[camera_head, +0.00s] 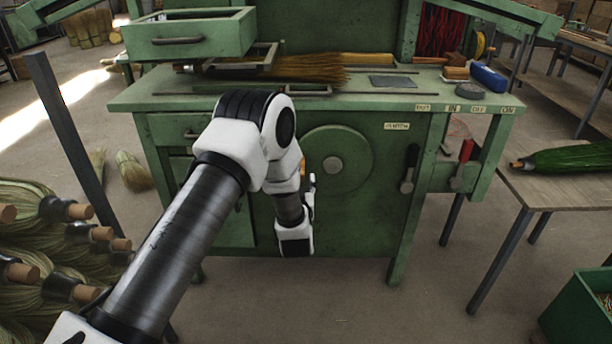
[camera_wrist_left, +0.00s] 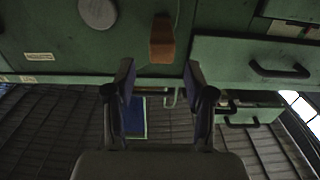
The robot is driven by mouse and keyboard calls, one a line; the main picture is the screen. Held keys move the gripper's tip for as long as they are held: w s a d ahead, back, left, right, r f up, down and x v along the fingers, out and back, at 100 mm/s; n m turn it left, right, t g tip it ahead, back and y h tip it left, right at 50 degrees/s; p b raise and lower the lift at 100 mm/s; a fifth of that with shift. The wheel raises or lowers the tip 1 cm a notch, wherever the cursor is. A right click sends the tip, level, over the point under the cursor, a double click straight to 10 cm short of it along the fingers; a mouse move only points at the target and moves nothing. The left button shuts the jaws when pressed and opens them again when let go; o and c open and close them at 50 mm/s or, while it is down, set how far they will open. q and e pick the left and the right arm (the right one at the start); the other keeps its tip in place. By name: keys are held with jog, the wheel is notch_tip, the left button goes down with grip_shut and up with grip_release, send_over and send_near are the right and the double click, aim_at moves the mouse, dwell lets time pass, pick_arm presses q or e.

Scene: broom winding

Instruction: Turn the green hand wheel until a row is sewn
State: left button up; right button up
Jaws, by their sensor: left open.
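The green hand wheel (camera_head: 350,145) is a round disc with a grey hub (camera_head: 333,165) on the front of the green machine. The hub also shows at the top left of the left wrist view (camera_wrist_left: 98,12). An orange-brown handle (camera_wrist_left: 162,42) sticks out from the wheel in the left wrist view. My left gripper (camera_wrist_left: 160,74) is open, its two fingers on either side of the line to the handle, which appears just beyond the fingertips. Contact cannot be told. In the head view my left arm covers the wheel's left side and most of the gripper. My right gripper is not in view.
A straw broom (camera_head: 300,68) lies on the machine's bench (camera_head: 380,102). A black lever (camera_head: 409,168) and a red-handled lever (camera_head: 462,165) are right of the wheel. Drawers (camera_head: 180,130) are to its left. A side table (camera_head: 560,190) stands right, and bundled brooms (camera_head: 45,240) lie left.

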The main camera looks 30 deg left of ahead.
pick_arm(q)
jog(key=x, duration=0.6)
jog(key=shift+w+a+b, duration=0.15)
jog(key=shift+b, duration=0.15)
grip_shut()
jog(key=shift+f, duration=0.2)
jog(key=f+n+b, duration=0.3)
jog(key=shift+s+a, duration=0.2)
jog(key=shift+s, duration=0.05)
jog(key=w+d+f+n+b, duration=0.2)
jog(key=d+f+n+b, duration=0.1)
jog(key=f+n+b, duration=0.2)
jog(key=w+d+f+n+b, duration=0.2)
jog(key=d+f+n+b, duration=0.2)
jog(key=n+b, duration=0.4)
jog(key=shift+w+d+f+n+b, duration=0.3)
jog(key=shift+f+n, duration=0.35)
jog(key=shift+n, duration=1.35)
jog(key=shift+a, duration=0.1)
